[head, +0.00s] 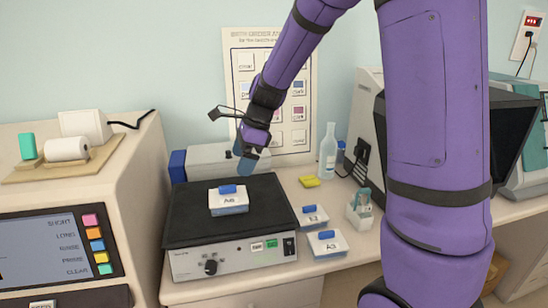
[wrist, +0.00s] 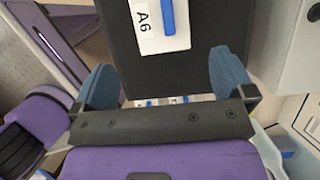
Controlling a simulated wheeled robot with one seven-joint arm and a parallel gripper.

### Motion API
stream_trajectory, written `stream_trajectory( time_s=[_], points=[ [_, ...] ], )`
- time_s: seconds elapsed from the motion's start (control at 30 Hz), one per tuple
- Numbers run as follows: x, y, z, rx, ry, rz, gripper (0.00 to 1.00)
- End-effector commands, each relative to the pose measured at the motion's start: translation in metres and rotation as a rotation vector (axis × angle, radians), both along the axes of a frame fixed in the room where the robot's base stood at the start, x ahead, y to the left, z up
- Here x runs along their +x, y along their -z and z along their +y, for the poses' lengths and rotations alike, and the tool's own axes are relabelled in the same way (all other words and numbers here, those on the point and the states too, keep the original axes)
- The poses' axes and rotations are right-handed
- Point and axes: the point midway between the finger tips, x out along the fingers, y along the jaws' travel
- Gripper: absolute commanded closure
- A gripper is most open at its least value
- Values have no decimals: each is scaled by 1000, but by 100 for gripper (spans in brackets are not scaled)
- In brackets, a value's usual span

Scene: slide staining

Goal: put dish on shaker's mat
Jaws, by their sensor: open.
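A white dish labelled A6 (head: 229,205) with a blue strip on its lid sits flat on the black mat (head: 270,205) of the shaker (head: 240,258). In the wrist view the dish (wrist: 150,40) lies on the mat (wrist: 112,45), beyond my fingertips. My gripper (head: 246,160) is open and empty, above the back of the mat and apart from the dish. Its two blue fingers also show spread wide in the wrist view (wrist: 165,78). A similar dish labelled A3 (head: 327,245) and another with a hard-to-read label (head: 310,217) stand on the bench right of the shaker.
A beige machine with a screen (head: 55,248) stands left of the shaker. A yellow block (head: 309,181), a clear bottle (head: 328,150) and a small white holder (head: 360,212) are at the right. A white and blue device (head: 215,160) stands behind the shaker.

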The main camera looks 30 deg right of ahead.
Motion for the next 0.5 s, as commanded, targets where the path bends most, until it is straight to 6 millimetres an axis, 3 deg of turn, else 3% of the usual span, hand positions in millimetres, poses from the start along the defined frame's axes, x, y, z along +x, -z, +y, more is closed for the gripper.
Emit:
stream_trajectory(
  time_s=[0.17, 0.5],
  points=[
    [-18, -21, 1, -37, -119, -67, 0],
    [-108, -92, -2, -255, -699, -340, 0]
  ],
)
